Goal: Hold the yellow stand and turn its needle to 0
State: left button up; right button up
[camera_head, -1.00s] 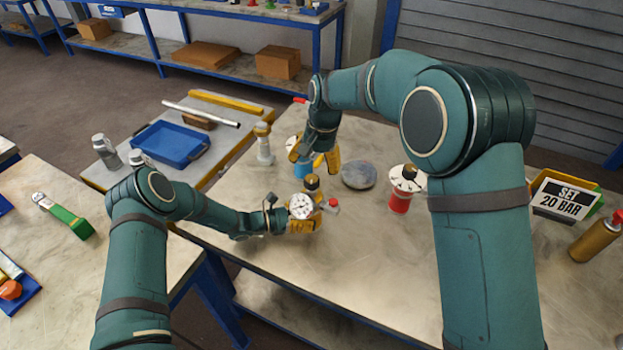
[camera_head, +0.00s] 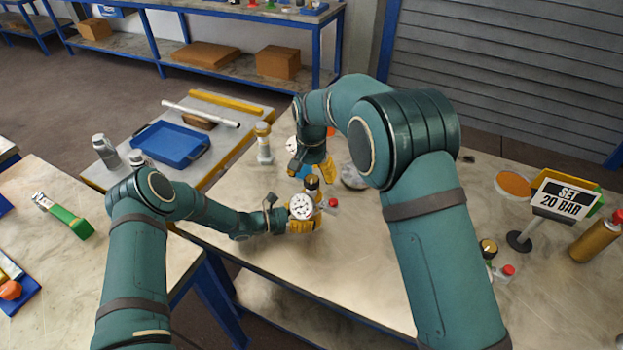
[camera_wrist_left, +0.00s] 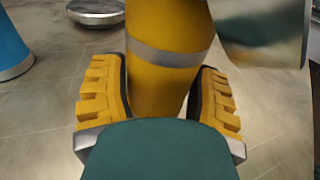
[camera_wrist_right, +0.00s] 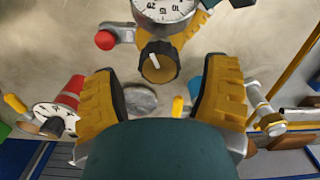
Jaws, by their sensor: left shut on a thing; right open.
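The yellow stand (camera_head: 312,222) stands on the bench and carries a white dial (camera_head: 301,206), a black knob (camera_head: 311,183) and a red cap (camera_head: 333,203). My left gripper (camera_wrist_left: 165,95) is shut around its yellow post (camera_wrist_left: 168,60). My right gripper (camera_wrist_right: 157,88) is open and empty, just behind and above the stand. In the right wrist view, the knob (camera_wrist_right: 158,62) with its white mark lies ahead of the open pads, apart from them. The dial (camera_wrist_right: 163,8) is cut off at the top edge there, and I cannot read its needle.
A red gauge stand (camera_wrist_right: 70,92) and a blue one (camera_wrist_right: 195,88) are near; my right arm hides the red one from the head. A grey disc (camera_head: 352,178) lies behind. A "SET 20 BAR" sign (camera_head: 566,200) and a gold bottle (camera_head: 595,237) stand right.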

jog(key=shift+f, duration=1.1)
jog(key=c, duration=1.2)
